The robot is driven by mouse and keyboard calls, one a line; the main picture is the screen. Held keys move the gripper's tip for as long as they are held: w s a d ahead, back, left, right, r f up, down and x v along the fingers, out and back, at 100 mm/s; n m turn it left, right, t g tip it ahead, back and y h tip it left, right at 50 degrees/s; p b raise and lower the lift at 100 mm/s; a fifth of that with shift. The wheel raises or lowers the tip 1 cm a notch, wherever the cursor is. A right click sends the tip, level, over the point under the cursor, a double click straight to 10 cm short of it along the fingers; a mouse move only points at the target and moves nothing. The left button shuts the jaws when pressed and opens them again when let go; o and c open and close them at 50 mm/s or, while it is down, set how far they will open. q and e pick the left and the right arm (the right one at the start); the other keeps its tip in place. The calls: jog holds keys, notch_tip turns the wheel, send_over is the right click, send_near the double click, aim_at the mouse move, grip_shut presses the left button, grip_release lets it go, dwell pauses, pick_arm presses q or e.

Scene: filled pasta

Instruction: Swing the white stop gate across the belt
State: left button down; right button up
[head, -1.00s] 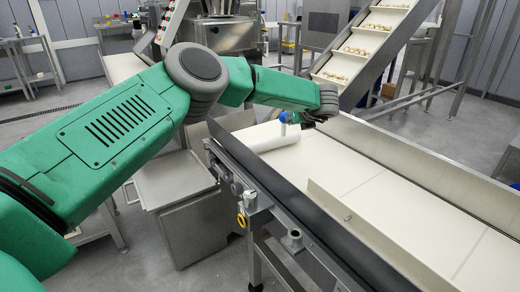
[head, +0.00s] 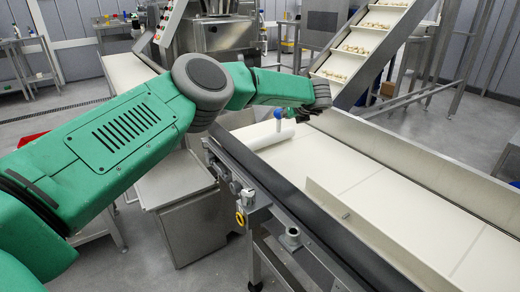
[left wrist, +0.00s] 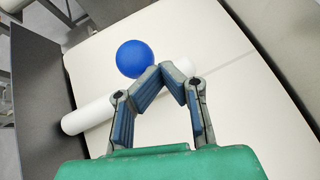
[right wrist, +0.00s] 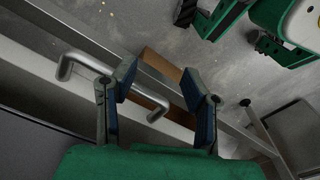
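The white stop gate (head: 266,139) is a white bar near the far end of the pale belt (head: 375,190). It slants from the left rail out over the belt. A blue ball knob (head: 278,113) stands on a short white post on it. In the left wrist view the bar (left wrist: 88,116) runs behind my fingers, and the knob (left wrist: 135,58) is just beyond and left of the fingertips. My left gripper (head: 296,111) is right beside the knob; in its wrist view the fingertips (left wrist: 161,72) meet with nothing between them. My right gripper (right wrist: 158,78) is open and empty.
A dark side rail (head: 300,215) borders the belt on the near left, and a raised metal wall (head: 430,165) on the far right. An upright guide plate (head: 345,215) stands along the belt. The right wrist view shows a bent metal handle (right wrist: 110,70) behind the fingers.

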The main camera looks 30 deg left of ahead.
pick_arm(q)
jog(key=shift+s+a+r, duration=0.1)
jog(key=shift+a, duration=0.05)
jog(key=v, duration=1.2)
jog(key=shift+f, duration=0.35)
